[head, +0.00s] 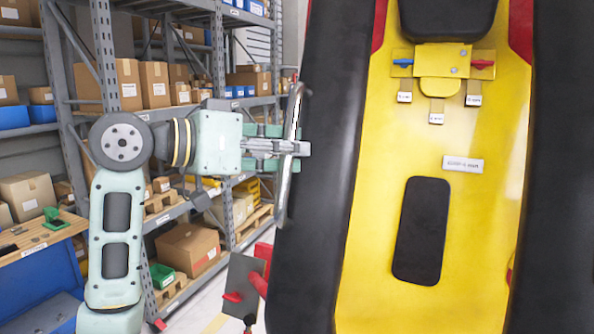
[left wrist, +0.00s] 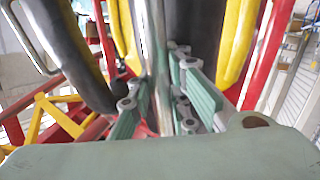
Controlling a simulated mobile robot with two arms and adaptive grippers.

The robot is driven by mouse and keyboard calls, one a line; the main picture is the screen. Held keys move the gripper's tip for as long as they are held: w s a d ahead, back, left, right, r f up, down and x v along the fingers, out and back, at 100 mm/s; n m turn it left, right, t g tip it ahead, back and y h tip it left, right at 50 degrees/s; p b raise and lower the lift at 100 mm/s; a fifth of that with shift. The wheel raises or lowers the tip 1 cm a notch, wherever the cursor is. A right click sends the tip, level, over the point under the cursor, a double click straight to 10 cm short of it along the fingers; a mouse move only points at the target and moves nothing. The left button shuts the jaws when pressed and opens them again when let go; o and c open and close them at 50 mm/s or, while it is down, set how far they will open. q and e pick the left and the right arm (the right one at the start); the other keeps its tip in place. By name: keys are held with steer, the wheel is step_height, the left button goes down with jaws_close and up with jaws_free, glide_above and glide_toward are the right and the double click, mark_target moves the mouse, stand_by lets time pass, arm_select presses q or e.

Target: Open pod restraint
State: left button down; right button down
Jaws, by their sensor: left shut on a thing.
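The pod is a yellow shell (head: 425,240) with thick black padded sides, filling the right half of the head view. A curved metal grab bar (head: 287,185) stands at the left edge of the black restraint padding (head: 318,170). My left gripper (head: 300,148) is shut around this bar. In the left wrist view the bar (left wrist: 157,60) runs upright between the green fingers of the gripper (left wrist: 160,100). A yellow latch plate (head: 438,88) with a blue lever and a red lever sits high on the pod's middle. My right gripper is not in view.
Shelves with cardboard boxes (head: 165,85) stand behind my left arm. A wooden-topped bench (head: 40,240) is at the lower left. A grey plate with a red lever (head: 240,290) stands by the pod's lower left. Red and yellow framework (left wrist: 60,115) shows in the left wrist view.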

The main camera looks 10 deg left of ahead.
arm_select(q)
steer(key=s+a+r+n+g+y, duration=0.1)
steer(key=s+r, duration=0.1)
steer(key=r, duration=0.7)
steer(key=s+r+n+g+y, duration=0.1)
steer(key=s+r+g, duration=0.1)
steer(key=r, duration=0.7)
steer(key=shift+s+a+r, duration=0.3)
steer(key=shift+s+a, duration=0.05)
steer(key=shift+s, duration=0.35)
steer(key=c, duration=1.9)
jaws_free()
steer(key=v, duration=1.2)
steer(key=shift+r, duration=0.15)
steer(key=shift+d, duration=0.1)
